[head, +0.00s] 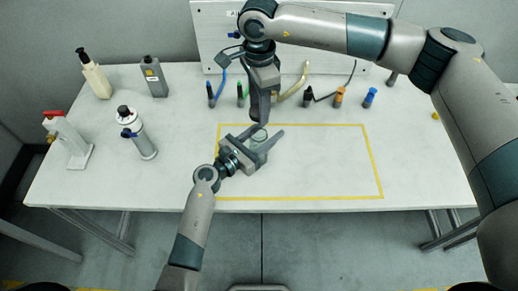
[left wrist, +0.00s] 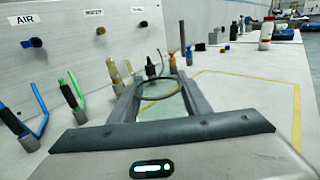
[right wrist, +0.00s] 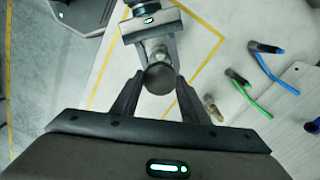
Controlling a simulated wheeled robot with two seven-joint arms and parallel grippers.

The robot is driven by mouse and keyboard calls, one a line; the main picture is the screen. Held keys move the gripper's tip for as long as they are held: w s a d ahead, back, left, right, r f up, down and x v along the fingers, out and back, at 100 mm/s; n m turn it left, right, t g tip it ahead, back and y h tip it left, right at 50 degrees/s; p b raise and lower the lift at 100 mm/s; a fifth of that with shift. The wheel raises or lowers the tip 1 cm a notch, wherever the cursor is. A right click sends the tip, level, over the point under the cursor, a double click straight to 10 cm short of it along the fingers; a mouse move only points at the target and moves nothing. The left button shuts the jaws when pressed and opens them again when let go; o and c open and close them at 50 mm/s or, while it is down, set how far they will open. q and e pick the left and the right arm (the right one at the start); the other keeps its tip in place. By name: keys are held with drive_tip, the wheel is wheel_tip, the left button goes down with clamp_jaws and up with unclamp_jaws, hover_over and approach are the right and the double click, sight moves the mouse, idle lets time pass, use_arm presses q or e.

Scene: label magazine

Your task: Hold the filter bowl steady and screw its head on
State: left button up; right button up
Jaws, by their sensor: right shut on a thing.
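The filter bowl (head: 259,140) is a clear, greenish cup standing on the table, with its round rim showing in the left wrist view (left wrist: 160,88). My left gripper (head: 268,129) is low at the table with its fingers spread on either side of the bowl; it looks open around it. My right gripper (head: 262,121) points down from above, close to the bowl in the head view. In the right wrist view it is shut on a dark round piece, the filter head (right wrist: 160,77). The head is hidden in the head view, and its gap to the bowl cannot be told.
A yellow outline (head: 330,198) marks a mostly clear area right of the bowl. Bottles, including a grey spray can (head: 138,135), stand at the left.

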approach(259, 146)
drive_tip(key=shift+w+f, duration=0.3)
drive_tip(key=shift+w, duration=0.4)
drive_tip(key=shift+w+f, duration=0.25)
drive_tip(key=shift+w, duration=0.45)
drive_tip(key=shift+f, duration=0.1)
drive_tip(key=shift+f, duration=0.75)
drive_tip(key=shift+f, duration=0.6)
